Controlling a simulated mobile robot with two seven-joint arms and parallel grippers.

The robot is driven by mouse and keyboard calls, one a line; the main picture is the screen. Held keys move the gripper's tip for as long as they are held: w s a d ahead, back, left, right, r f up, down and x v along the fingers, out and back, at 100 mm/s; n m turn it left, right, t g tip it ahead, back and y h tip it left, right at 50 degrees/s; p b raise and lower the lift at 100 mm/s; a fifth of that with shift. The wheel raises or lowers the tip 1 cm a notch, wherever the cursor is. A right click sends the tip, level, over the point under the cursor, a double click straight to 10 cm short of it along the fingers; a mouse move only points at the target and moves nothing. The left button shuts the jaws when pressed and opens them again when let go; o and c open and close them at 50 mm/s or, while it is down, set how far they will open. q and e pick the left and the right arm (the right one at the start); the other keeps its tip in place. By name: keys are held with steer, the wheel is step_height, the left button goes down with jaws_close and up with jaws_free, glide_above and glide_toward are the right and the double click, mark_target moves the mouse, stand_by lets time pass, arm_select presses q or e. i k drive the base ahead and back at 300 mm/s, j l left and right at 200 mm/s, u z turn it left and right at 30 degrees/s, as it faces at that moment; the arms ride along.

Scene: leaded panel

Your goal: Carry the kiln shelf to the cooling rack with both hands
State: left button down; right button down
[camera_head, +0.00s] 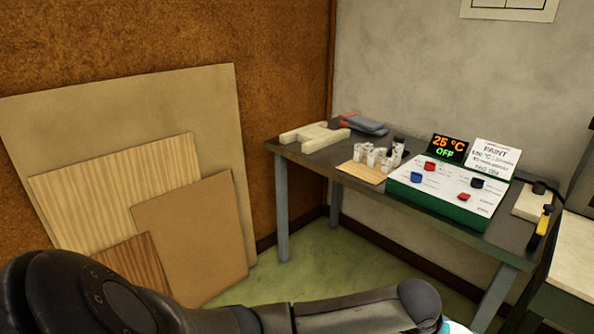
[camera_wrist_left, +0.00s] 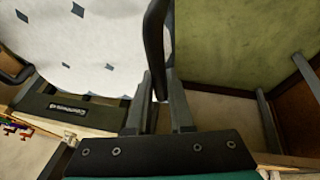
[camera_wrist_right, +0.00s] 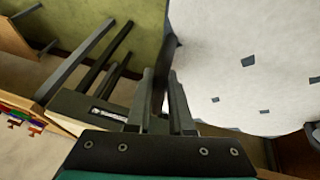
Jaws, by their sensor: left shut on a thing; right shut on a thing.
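The kiln shelf appears as a broad white slab with small blue-grey squares, in the left wrist view (camera_wrist_left: 95,55) and the right wrist view (camera_wrist_right: 235,55). My left gripper (camera_wrist_left: 160,80) is shut on a dark bar at the shelf's edge, which looks like its handle. The head view shows neither gripper, only one of my arms along the bottom. I cannot identify the cooling rack for sure.
A dark table (camera_head: 405,205) stands by the wall with a control box (camera_head: 450,190) reading 25 °C OFF. Boards (camera_head: 120,120) lean on the brown wall at left. Green floor (camera_head: 310,265) is open between them. Dark bars (camera_wrist_right: 105,60) show in the right wrist view.

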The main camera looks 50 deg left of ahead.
mark_target(316, 132)
steer(key=j+u, duration=0.1)
steer(key=u, duration=1.15)
steer(key=i+j, duration=0.65)
steer(key=i, duration=0.15)
steer(key=i+j, duration=0.7)
steer(key=i, duration=0.15)
